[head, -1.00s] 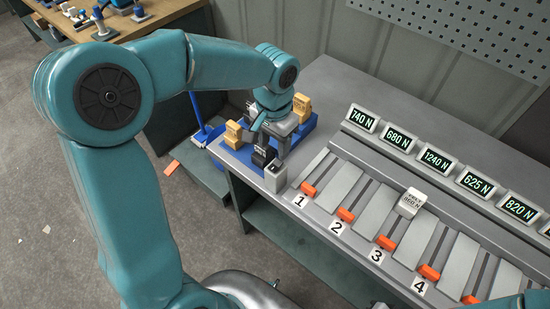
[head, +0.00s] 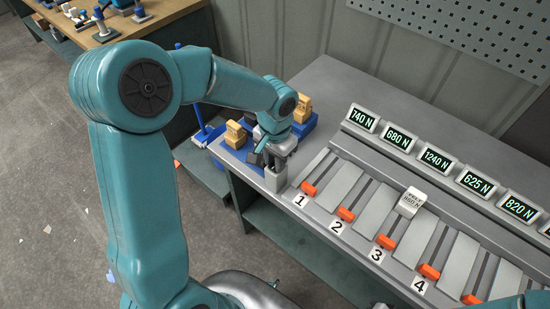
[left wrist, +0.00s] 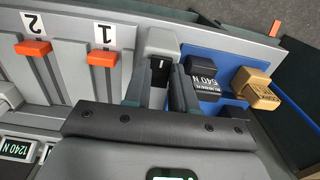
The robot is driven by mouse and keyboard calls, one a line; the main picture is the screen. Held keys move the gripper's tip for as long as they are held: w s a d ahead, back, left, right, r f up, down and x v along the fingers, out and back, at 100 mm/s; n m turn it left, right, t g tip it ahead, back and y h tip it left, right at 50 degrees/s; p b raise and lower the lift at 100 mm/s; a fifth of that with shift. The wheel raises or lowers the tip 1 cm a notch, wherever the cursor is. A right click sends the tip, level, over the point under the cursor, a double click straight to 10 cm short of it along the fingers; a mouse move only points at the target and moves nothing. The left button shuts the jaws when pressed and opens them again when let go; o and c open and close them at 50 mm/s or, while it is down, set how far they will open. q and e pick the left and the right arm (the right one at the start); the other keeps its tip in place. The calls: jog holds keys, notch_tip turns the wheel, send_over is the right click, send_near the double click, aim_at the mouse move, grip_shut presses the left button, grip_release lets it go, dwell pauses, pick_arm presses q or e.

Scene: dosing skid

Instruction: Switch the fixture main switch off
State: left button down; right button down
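The small light-grey box at the front left corner of the bench, which looks like the main switch (head: 275,180), stands beside lane 1. In the left wrist view the same switch box (left wrist: 162,42) shows a dark slot with a small light mark on its face. Whether it is on or off I cannot tell. My left gripper (head: 270,160) is just above and behind the box, pointing down. In the left wrist view its fingers (left wrist: 157,85) are apart, with nothing seen gripped, and their tips are close to the box; contact is unclear. My right gripper is out of view.
A blue tray (head: 229,155) holds yellow blocks (head: 235,134) and a black block (left wrist: 203,70) right beside the gripper. Numbered lanes with orange tabs (head: 308,189) lie to the right. Force displays (head: 361,119) line the back. A white block (head: 411,202) stands among the lanes.

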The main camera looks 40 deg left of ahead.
pick_arm(q)
jog(key=g+p, duration=0.1)
jog(key=p, duration=0.1)
jog(key=w+g+p, duration=0.1)
jog(key=p, duration=0.1)
jog(key=shift+r+g, duration=0.3)
jog(key=shift+r, duration=0.1)
jog(key=shift+w+f+g+p, duration=0.25)
jog(key=shift+g+p, duration=0.6)
jog(key=shift+g, duration=0.25)
jog(key=c, duration=0.9)
grip_release()
jog(key=shift+s, duration=0.1)
jog(key=shift+f, duration=0.1)
jog(key=v, duration=1.6)
jog(key=shift+d+b, duration=0.3)
jog(key=shift+d, duration=0.05)
